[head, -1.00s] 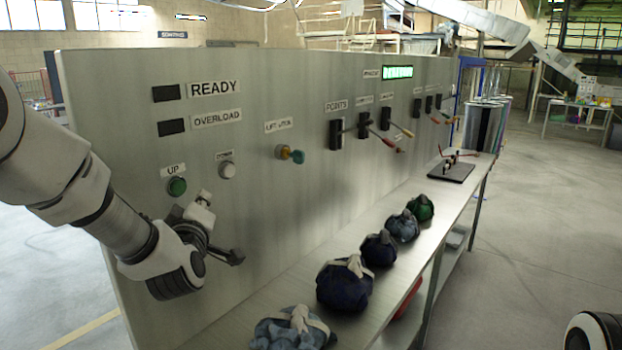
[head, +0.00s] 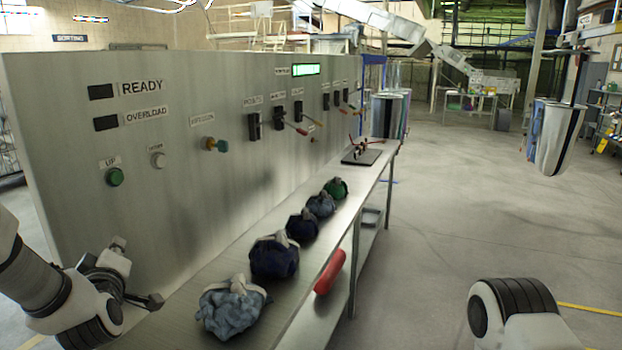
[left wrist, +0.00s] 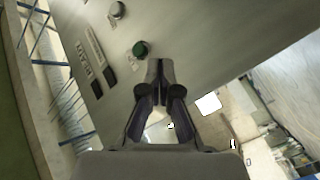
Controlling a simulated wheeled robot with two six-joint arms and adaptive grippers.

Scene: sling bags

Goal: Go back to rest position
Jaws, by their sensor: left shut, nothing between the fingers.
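My left gripper (head: 138,275) is at the lower left of the head view, in front of the grey control panel (head: 200,175) and below its green UP button (head: 114,177). It is shut and empty. In the left wrist view its closed fingers (left wrist: 160,80) point toward the panel, just below the green button (left wrist: 140,48), with nothing between them. Part of my right arm (head: 520,310) shows at the lower right of the head view; its gripper is out of view.
A metal bench (head: 185,305) runs along the panel. A row of several sling bags lies on it, the nearest light blue (head: 232,308), the farthest green (head: 336,188). A red object (head: 330,271) is below the bench edge. The floor (head: 450,220) right of the bench is clear.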

